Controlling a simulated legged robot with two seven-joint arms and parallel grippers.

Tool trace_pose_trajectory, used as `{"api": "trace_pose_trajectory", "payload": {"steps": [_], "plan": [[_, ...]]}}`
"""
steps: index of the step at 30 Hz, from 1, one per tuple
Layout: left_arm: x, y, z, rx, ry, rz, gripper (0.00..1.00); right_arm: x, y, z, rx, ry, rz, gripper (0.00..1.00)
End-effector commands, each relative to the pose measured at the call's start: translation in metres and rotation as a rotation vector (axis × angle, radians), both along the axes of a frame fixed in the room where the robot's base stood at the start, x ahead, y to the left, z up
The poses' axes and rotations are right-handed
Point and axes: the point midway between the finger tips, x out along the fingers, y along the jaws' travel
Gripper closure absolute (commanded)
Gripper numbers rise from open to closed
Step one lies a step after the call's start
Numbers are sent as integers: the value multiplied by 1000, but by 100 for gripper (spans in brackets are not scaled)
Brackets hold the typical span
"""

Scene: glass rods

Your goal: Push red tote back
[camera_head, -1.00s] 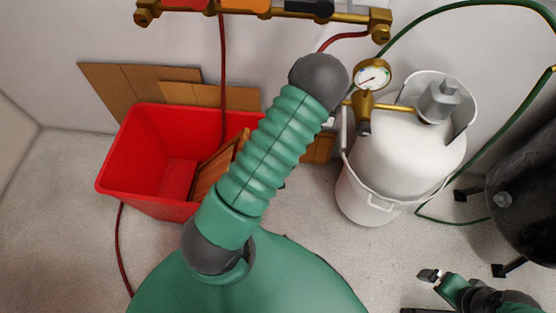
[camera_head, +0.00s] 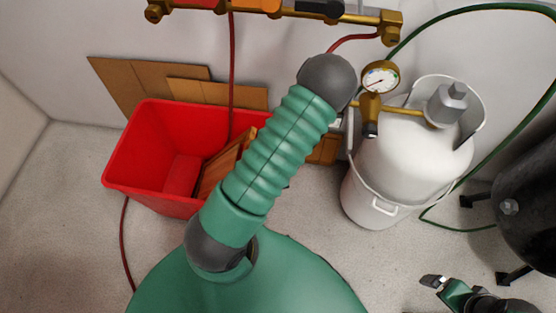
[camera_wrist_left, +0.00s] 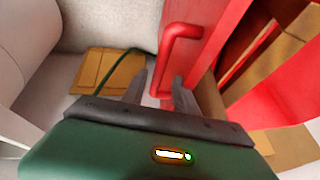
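The red tote (camera_head: 128,190) stands on the floor at the left, in front of cardboard leaning on the wall. A brown wooden piece (camera_head: 214,172) leans inside it, and its right side is hidden behind my green arm. In the left wrist view, a red wall with a looped red handle (camera_wrist_left: 166,60) is close ahead. My left gripper (camera_wrist_left: 160,88) is open, with one finger on each side of the handle's lower part; I cannot tell whether they touch. It is hidden in the head view. My right gripper (camera_head: 433,281) is at the lower right, away from the tote; its finger gap is unclear.
A white gas cylinder in a white bucket-like holder (camera_head: 365,207) stands right of centre, with a gauge (camera_head: 381,77). A dark tank (camera_head: 530,200) stands at the far right. Cardboard (camera_head: 125,82) leans behind the tote. A red hose (camera_head: 124,240) runs along the floor. Floor at the left is clear.

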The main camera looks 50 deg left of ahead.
Motion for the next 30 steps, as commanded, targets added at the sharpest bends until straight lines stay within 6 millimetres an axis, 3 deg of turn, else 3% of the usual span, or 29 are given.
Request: {"api": "trace_pose_trajectory", "payload": {"steps": [5, 18, 23, 30], "plan": [[-2, -7, 19, 0, -1, -2, 64, 0, 0, 13, 0, 0, 0, 0], [-23, -54, 132, -1, -1, -3, 64, 0, 0, 78, 0, 0, 0, 0], [-28, -63, 150, 0, 1, -1, 64, 0, 0, 88, 0, 0, 0, 0], [-29, -65, 151, -1, 2, 1, 64, 0, 0, 88, 0, 0, 0, 0]]}}
